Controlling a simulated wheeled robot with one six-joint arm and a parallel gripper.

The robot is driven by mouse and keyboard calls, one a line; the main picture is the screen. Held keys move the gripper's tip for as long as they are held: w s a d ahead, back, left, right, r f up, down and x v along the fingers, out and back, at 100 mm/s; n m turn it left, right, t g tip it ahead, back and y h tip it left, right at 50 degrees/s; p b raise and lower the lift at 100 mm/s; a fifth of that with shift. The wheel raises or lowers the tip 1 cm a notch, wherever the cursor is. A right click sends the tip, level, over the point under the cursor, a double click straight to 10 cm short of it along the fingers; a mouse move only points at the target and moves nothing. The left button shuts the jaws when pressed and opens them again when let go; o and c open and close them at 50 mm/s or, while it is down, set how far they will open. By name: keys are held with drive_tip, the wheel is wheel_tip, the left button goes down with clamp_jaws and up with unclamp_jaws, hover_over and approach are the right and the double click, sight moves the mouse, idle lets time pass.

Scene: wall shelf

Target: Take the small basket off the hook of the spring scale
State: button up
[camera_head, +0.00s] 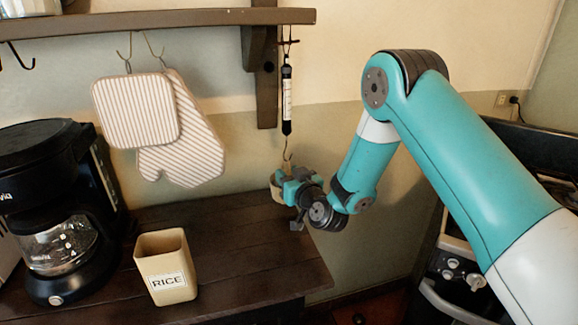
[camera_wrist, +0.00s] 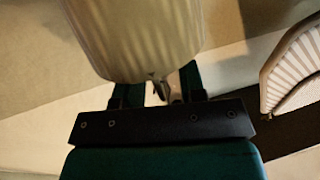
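The spring scale (camera_head: 287,95) hangs below the wall shelf, a dark tube with a pale marked face and a hook (camera_head: 288,152) at its lower end. The small beige basket (camera_head: 275,189) is just under the hook, mostly hidden by my gripper (camera_head: 292,188). Its link to the hook is too small to make out. In the wrist view a pale ribbed body, likely the basket (camera_wrist: 135,35), fills the top middle, over the ends of my gripper's fingers (camera_wrist: 157,92). The fingers stand apart, with a small grey piece visible in the gap; contact is unclear.
A RICE container (camera_head: 165,265) stands on the dark counter (camera_head: 245,240), left of my gripper. A coffee maker (camera_head: 60,215) is farther left. Striped oven mitts (camera_head: 190,140) hang on the wall, and also show right in the wrist view (camera_wrist: 292,75). Counter right of the container is clear.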

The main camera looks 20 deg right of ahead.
drive_tip(key=shift+w, duration=0.1)
clamp_jaws()
idle(0.4)
drive_tip(key=shift+d+r, duration=0.3)
drive_tip(key=shift+r, duration=0.2)
drive_tip(key=shift+r, duration=0.15)
